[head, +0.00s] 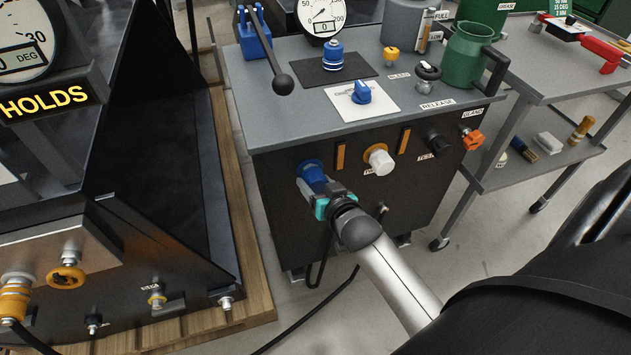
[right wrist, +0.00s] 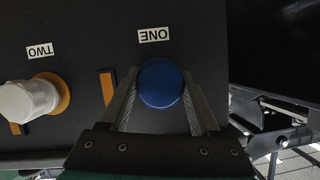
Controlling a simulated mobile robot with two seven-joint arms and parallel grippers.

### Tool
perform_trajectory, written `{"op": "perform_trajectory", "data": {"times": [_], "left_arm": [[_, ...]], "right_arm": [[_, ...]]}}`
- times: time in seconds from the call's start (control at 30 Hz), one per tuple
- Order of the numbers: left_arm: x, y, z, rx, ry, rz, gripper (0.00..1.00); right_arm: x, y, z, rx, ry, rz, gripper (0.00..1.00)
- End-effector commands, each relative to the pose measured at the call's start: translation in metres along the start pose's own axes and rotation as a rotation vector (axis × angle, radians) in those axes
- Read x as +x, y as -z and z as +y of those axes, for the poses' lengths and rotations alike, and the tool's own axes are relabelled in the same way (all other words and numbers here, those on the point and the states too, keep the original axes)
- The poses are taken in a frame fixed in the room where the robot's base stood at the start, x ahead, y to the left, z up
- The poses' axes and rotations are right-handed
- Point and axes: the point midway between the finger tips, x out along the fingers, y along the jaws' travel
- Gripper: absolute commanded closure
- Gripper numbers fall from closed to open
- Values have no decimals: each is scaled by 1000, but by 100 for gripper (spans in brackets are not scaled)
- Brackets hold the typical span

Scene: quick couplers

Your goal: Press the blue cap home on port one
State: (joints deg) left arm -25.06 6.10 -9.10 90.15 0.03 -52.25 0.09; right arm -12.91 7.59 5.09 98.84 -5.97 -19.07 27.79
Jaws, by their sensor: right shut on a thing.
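The blue cap (head: 314,174) is at the left port on the front of the dark cabinet, and it also shows in the right wrist view (right wrist: 160,83) below the label ONE (right wrist: 154,35). My right gripper (head: 322,188) is shut on the blue cap, with one finger on each side of it in the right wrist view (right wrist: 161,100). The cap hides port one behind it, so I cannot tell how far it sits on the port. My left gripper is not in view.
A white cap on an orange ring (head: 380,160) is at port two, right of the blue cap. An orange strip (head: 341,157) lies between them. A black knob (head: 437,143) and orange handwheel (head: 472,138) are farther right.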

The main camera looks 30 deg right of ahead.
Motion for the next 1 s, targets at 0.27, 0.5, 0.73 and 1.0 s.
{"op": "perform_trajectory", "data": {"times": [0.27, 0.5, 0.73, 1.0], "left_arm": [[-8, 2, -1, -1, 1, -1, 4], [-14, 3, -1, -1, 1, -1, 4], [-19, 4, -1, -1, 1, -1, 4], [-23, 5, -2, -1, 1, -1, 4]], "right_arm": [[-12, -6, 0, 1, -1, -5, 100], [-21, -9, 0, 0, -1, -4, 100], [-29, -12, 0, 0, -1, -3, 100], [-36, -15, 0, 0, -1, -3, 100]]}}
